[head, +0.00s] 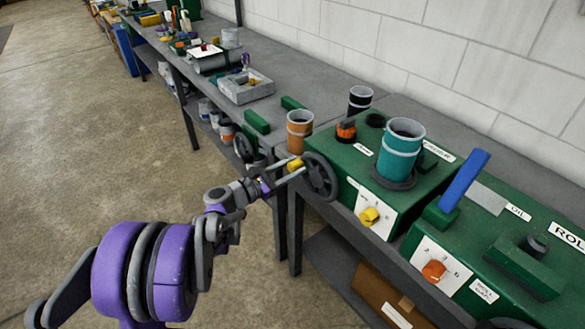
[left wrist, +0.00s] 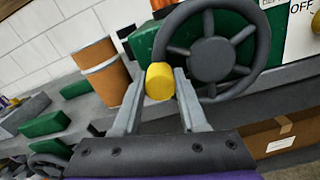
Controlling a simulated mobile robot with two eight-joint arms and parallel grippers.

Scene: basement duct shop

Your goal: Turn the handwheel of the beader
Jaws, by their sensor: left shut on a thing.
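The beader (head: 396,213) is a green box on the bench with a teal cylinder on top and a yellow switch knob on its front plate. Its dark grey spoked handwheel (head: 322,178) is on the left end, and also fills the upper right of the left wrist view (left wrist: 212,60). A yellow handle (left wrist: 159,84) sits at the wheel's rim, on the left side; it also shows in the head view (head: 295,165). My left gripper (head: 291,173) has its two fingers on either side of this handle, shut on it. My right gripper is out of view.
A brown canister (head: 299,131) and green blocks stand behind the wheel. A second green machine (head: 510,240) with a blue lever (head: 464,180) is at the right. A cardboard box (head: 388,296) lies on the shelf below. The floor at left is clear.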

